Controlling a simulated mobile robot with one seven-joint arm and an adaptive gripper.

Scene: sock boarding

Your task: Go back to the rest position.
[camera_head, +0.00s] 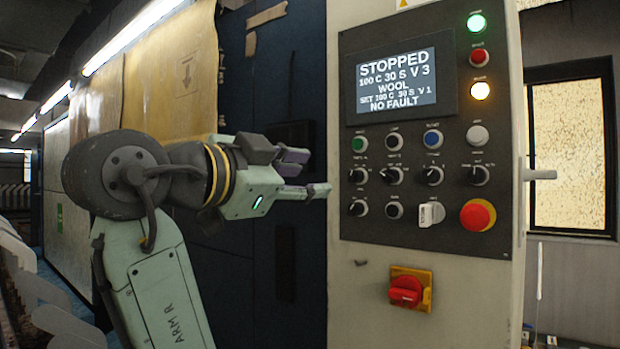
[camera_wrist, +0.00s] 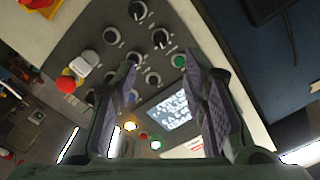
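My gripper (camera_head: 306,172) is held out to the left of the control panel (camera_head: 376,223), its fingers pointing right toward the panel. In the wrist view my gripper (camera_wrist: 166,88) shows two fingers spread apart, with nothing between them but the panel in the background. The fingers look clear of the buttons and knobs. The panel's screen (camera_head: 398,80) reads STOPPED, 100 C 30 S V 3, WOOL, SET 100 C 30 S V 1, NO FAULT. The screen also shows in the wrist view (camera_wrist: 170,110).
A red emergency button (camera_head: 478,215), a white tagged key switch (camera_head: 431,214) and a red rotary switch (camera_head: 406,291) stick out from the cabinet. A handle (camera_head: 540,175) juts out on its right side. Grey sock boards (camera_head: 45,285) stand at the lower left.

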